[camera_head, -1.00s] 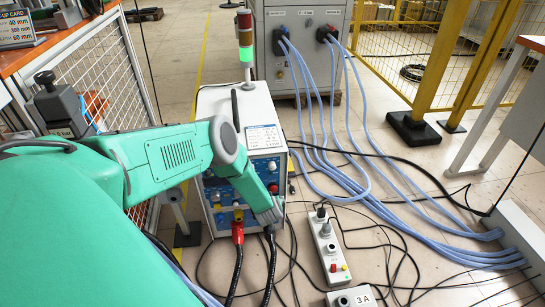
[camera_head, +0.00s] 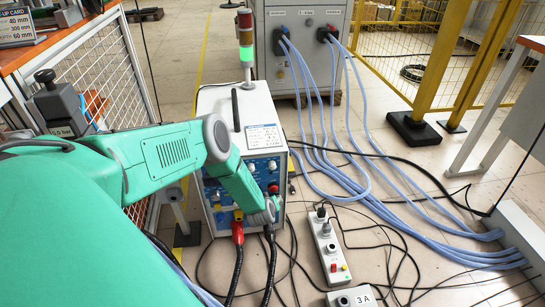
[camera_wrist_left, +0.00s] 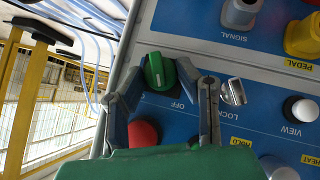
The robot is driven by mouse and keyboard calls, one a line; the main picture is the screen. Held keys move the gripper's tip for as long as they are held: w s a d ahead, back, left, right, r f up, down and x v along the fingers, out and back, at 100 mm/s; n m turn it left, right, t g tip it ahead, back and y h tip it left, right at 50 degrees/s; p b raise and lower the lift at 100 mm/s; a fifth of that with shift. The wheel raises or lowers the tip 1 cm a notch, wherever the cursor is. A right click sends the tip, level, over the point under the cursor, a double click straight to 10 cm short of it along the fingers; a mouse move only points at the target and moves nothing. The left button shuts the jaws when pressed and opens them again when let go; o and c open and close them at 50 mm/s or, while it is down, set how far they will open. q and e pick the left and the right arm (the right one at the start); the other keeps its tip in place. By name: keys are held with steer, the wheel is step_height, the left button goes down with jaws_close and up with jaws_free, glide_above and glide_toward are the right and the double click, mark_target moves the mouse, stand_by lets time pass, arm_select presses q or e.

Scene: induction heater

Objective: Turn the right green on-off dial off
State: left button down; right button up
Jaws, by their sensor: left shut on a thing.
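The green on-off dial (camera_wrist_left: 158,72) is in the left wrist view, on the blue panel beside the word OFF. My left gripper (camera_wrist_left: 172,82) has one finger on each side of the dial and is shut on it. In the head view, my left gripper (camera_head: 264,214) is in front of the heater box (camera_head: 240,105) at the right of its front panel. There the dial is hidden behind my arm. My right gripper is in neither view.
A red button (camera_wrist_left: 143,133) lies close between the fingers, and a metal key switch (camera_wrist_left: 233,92) is just right of them. A power strip (camera_head: 328,245) lies on the floor.

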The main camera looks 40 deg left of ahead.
arm_select(q)
steer(key=shift+s+f+n+t+h+b, duration=0.2)
steer(key=shift+f+n+t+h+b, duration=0.15)
steer(key=shift+n+t+h+b, duration=0.4)
steer(key=shift+n+t+b, duration=0.25)
steer(key=shift+t+b, duration=0.2)
steer(key=shift+t, duration=0.2)
steer(key=shift+s, duration=0.1)
steer(key=c, duration=1.2)
jaws_free()
steer(key=shift+r, duration=0.1)
steer(key=v, duration=1.1)
steer(key=shift+s+a, duration=0.1)
steer(key=shift+s, duration=0.3)
